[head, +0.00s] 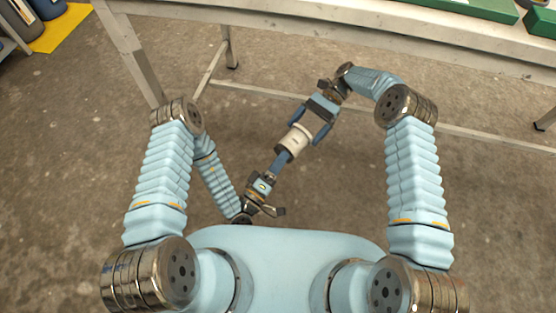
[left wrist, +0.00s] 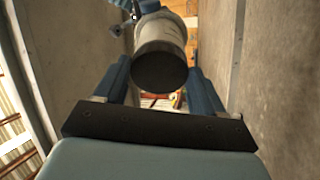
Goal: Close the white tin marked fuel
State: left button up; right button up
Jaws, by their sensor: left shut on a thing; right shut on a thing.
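The white tin (head: 294,139) is held in the air between my two grippers, tilted, with a dark end facing down toward my left gripper. In the left wrist view the tin (left wrist: 160,42) shows its pale side and round dark end face, between the blue fingers. My left gripper (head: 283,156) is shut on the tin from below. My right gripper (head: 311,122) is shut on the tin from above, its blue fingers on either side of it. The fuel marking is too small to read. I cannot tell where the lid sits.
A long workbench (head: 330,32) runs across the top, with legs and a low crossbar (head: 285,94) beyond the tin. Green trays (head: 480,8) lie on it. A yellow mat (head: 62,30) with dark containers is at the far left. The concrete floor around the tin is clear.

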pick_arm(q)
jog(key=m, duration=0.2)
jog(key=shift+f+m, duration=0.15)
jog(key=shift+m, duration=0.25)
jog(key=o, duration=1.1)
